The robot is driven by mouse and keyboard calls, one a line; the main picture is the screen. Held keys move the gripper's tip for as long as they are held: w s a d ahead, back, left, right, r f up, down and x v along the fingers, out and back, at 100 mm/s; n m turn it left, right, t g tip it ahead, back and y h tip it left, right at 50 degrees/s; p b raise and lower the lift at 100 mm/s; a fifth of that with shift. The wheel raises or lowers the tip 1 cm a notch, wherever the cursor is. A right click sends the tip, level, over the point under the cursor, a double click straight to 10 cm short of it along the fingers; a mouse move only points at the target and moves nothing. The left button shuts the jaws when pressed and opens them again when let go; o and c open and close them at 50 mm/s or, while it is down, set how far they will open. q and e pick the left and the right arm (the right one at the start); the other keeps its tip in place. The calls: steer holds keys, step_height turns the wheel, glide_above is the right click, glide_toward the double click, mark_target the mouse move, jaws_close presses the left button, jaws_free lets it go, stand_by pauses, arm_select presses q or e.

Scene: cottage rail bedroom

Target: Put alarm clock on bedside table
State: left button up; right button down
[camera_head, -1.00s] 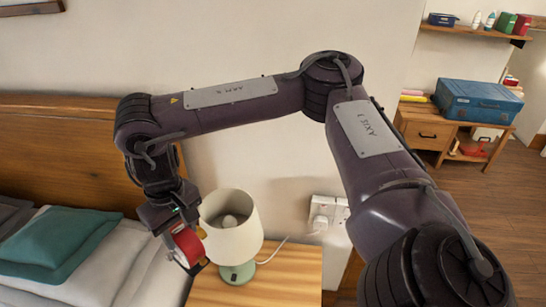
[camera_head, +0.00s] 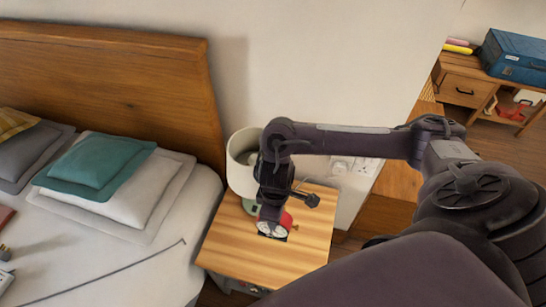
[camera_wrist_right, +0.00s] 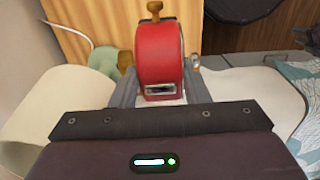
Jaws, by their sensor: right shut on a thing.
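The red alarm clock (camera_head: 287,220) is over the bedside table, its pale face (camera_head: 270,230) partly showing; it also shows in the right wrist view (camera_wrist_right: 160,55). My right gripper (camera_head: 270,214) points down and is shut on the clock, with a finger on each side of it in the right wrist view. The wooden bedside table (camera_head: 250,254) stands beside the bed. I cannot tell whether the clock touches its top. My left gripper is not in view.
A lamp with a cream shade (camera_head: 240,170) and green base (camera_head: 249,206) stands at the table's back, close behind my right gripper. The bed (camera_head: 110,262) is on the left. The table's front part is clear. A wall socket (camera_head: 340,164) is behind.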

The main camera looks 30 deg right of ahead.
step_height(320, 180, down, 20)
steer(key=b, duration=1)
steer(key=shift+s+f+b, duration=0.1)
steer(key=shift+b, duration=0.2)
steer(key=c, duration=0.8)
jaws_free()
step_height(320, 180, up, 12)
steer(key=p, duration=0.5)
steer(key=shift+p, duration=0.35)
steer(key=shift+s, duration=0.15)
